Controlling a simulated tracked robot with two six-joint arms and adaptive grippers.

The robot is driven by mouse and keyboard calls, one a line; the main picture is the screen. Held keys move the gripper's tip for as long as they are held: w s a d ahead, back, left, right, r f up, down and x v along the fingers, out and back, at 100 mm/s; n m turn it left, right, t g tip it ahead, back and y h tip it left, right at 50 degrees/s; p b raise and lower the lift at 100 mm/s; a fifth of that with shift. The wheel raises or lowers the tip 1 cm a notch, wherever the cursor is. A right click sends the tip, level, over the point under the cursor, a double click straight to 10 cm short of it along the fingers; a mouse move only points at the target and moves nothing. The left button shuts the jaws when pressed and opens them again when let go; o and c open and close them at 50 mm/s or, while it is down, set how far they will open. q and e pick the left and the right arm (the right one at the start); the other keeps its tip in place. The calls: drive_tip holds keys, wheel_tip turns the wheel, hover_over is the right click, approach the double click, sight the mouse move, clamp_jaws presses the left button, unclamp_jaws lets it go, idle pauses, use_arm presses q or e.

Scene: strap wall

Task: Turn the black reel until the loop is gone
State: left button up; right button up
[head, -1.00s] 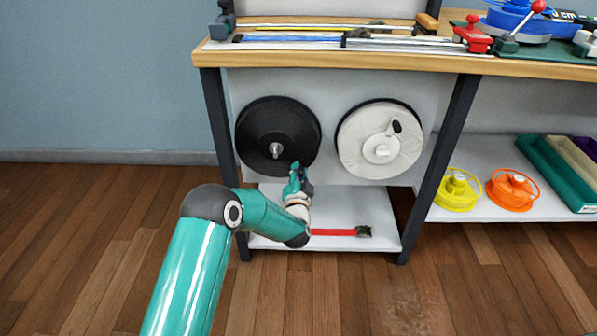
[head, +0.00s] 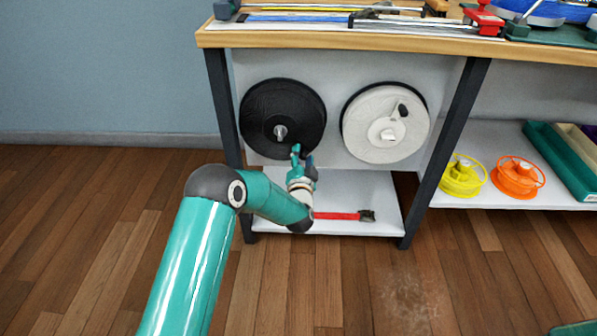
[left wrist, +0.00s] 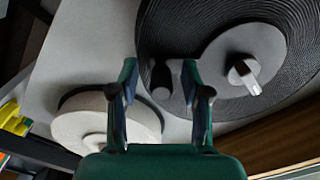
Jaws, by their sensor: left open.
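The black reel (head: 262,110) hangs on the panel under the bench, at the left, with a light hub at its centre. My left gripper (head: 302,152) is at the reel's lower right edge in the head view. In the left wrist view the black reel (left wrist: 225,100) fills the upper right, with a light central hub. My left gripper (left wrist: 159,68) is open there, and a dark crank knob (left wrist: 160,80) appears between its fingers. I cannot tell whether they touch it. I see no clear strap loop. My right gripper is out of view.
A white reel (head: 365,135) hangs to the right; it also shows in the left wrist view (left wrist: 80,125). Yellow (head: 461,178) and orange (head: 517,178) spools stand farther right. Bench legs flank the reels.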

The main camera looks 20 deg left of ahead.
use_arm(q)
drive_tip(key=v, duration=1.1)
drive_tip(key=shift+s, duration=0.3)
drive_tip(key=s+d+f+g+h+p, duration=0.1)
drive_tip(key=s+f+g+h, duration=0.2)
drive_tip(key=s+f, duration=0.35)
drive_tip(key=s+d+f+g+h, duration=0.2)
drive_tip(key=s+f+g, duration=0.15)
drive_tip(key=f, duration=0.55)
drive_tip(key=s+d+f+n+g+h, duration=0.2)
drive_tip(key=s+d+g, duration=0.1)
drive_tip(key=s, duration=0.4)
drive_tip(key=s+d+f+n+g+h, duration=0.2)
drive_tip(key=s+d+f+n+g, duration=0.1)
drive_tip(key=s, duration=0.4)
drive_tip(key=s+d+f+n+g+h, duration=0.1)
drive_tip(key=s+d+f+n+g, duration=0.2)
drive_tip(key=s, duration=0.5)
wheel_tip(320, 180, up, 39)
drive_tip(key=p, duration=3.8)
drive_tip(key=shift+w+m+g, duration=0.25)
drive_tip(key=shift+m+g, duration=0.1)
drive_tip(key=shift+m, duration=0.05)
